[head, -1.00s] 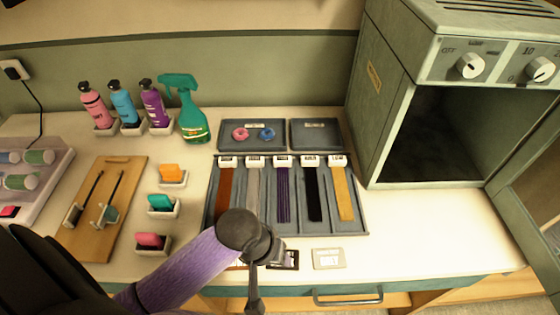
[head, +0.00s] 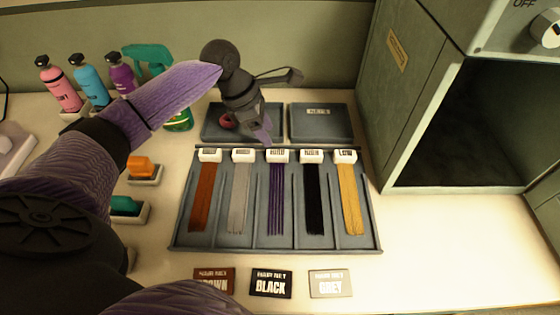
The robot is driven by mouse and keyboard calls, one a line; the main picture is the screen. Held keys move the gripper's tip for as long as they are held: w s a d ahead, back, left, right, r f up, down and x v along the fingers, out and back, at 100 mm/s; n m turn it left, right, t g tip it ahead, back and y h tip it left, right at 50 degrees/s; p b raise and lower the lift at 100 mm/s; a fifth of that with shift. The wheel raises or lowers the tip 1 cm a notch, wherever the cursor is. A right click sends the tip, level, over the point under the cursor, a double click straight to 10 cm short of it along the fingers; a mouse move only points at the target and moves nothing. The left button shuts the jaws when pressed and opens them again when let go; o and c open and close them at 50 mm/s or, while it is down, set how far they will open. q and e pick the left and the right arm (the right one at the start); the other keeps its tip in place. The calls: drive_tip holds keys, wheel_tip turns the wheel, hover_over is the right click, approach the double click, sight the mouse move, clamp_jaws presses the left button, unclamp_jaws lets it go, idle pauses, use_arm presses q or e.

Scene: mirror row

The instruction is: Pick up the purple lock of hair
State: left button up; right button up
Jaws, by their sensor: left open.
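The purple lock of hair (head: 277,206) lies in the middle compartment of the grey tray (head: 375,238), under a white labelled clip. A red-brown lock (head: 202,198) and a grey lock (head: 239,200) lie to its left, a black lock (head: 314,200) and a yellow lock (head: 350,205) to its right. My left gripper (head: 263,135) is open and empty, just behind the top of the tray near the white clips. It partly hides the back left box. My right gripper is not in view.
Two shallow boxes stand behind the tray; the right one (head: 322,124) looks empty. A large open-fronted cabinet (head: 425,100) rises at the right. Brown, black (head: 271,284) and grey cards lie in front. Bottles (head: 60,85) and a green spray bottle (head: 150,58) stand back left.

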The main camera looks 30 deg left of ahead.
sight(277, 152)
use_arm(q)
drive_tip(key=b+x, duration=0.1)
drive_tip(key=x, duration=0.1)
drive_tip(key=b+x, duration=0.1)
drive_tip(key=x, duration=0.1)
drive_tip(key=b+x, duration=0.1)
drive_tip(key=x, duration=0.1)
drive_tip(key=shift+s+f, duration=0.2)
drive_tip(key=shift+f, duration=0.3)
drive_tip(key=shift+c, duration=0.6)
clamp_jaws()
drive_tip(key=shift+r, duration=0.1)
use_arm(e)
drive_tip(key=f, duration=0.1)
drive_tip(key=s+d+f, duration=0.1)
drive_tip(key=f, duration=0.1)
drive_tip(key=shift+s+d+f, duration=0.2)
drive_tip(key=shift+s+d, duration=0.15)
